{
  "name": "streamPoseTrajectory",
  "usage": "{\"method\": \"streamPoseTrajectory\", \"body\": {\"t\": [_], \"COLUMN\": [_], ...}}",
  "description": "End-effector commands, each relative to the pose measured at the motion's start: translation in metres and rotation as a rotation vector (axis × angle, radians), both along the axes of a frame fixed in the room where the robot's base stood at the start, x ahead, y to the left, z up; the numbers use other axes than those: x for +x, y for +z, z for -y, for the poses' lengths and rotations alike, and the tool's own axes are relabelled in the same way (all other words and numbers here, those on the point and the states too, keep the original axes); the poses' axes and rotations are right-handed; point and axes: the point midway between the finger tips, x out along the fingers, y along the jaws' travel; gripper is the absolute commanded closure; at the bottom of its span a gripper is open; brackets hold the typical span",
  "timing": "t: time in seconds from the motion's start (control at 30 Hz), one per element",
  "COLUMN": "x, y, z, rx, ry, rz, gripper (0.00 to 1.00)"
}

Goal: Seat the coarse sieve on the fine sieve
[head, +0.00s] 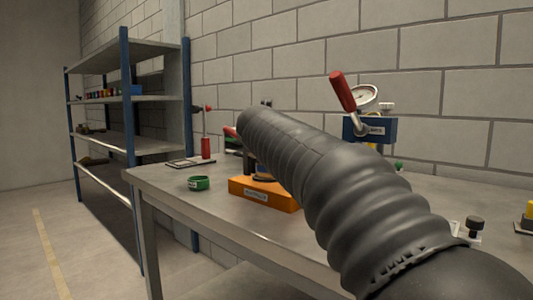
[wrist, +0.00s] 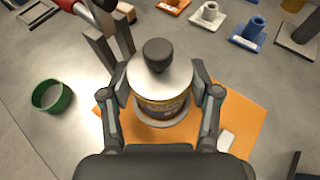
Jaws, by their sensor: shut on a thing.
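In the wrist view my gripper (wrist: 162,98) is shut on a round, gold-banded piece (wrist: 165,106) with a label too small to read. A pale disc (wrist: 158,78) with a dark knob covers its top. It is above the orange base (wrist: 235,115), with a grey rim just under it; I cannot tell whether they touch. A green ring (wrist: 52,96) stands apart on the table, left of the base; it also shows in the head view (head: 199,183). I cannot tell which piece is the coarse or the fine sieve. My arm hides the gripper in the head view.
The grey table (head: 155,182) has free room around the green ring. A blue block with a gauge and red-handled lever (head: 370,129) stands at the back. Shelving (head: 125,90) stands left.

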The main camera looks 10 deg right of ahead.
Motion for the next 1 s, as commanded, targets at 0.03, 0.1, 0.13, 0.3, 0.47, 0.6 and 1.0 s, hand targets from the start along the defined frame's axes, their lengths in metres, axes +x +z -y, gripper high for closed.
{"method": "streamPoseTrajectory", "body": {"t": [0.03,0.1,0.13,0.3,0.47,0.6,1.0], "x": [0.000,0.000,0.000,0.000,0.000,0.000,-0.035], "y": [0.000,0.000,0.000,0.000,0.000,0.000,0.016], "z": [0.000,0.000,0.000,0.000,0.000,0.000,-0.011], "rx": [0.000,0.000,0.000,0.001,0.001,0.001,0.002], "ry": [0.000,0.000,0.000,0.000,0.000,0.000,0.002], "rz": [0.001,0.001,0.001,0.001,0.001,0.000,0.004], "gripper": [0.90,0.90,0.90,0.21,0.09,0.09,0.09]}}
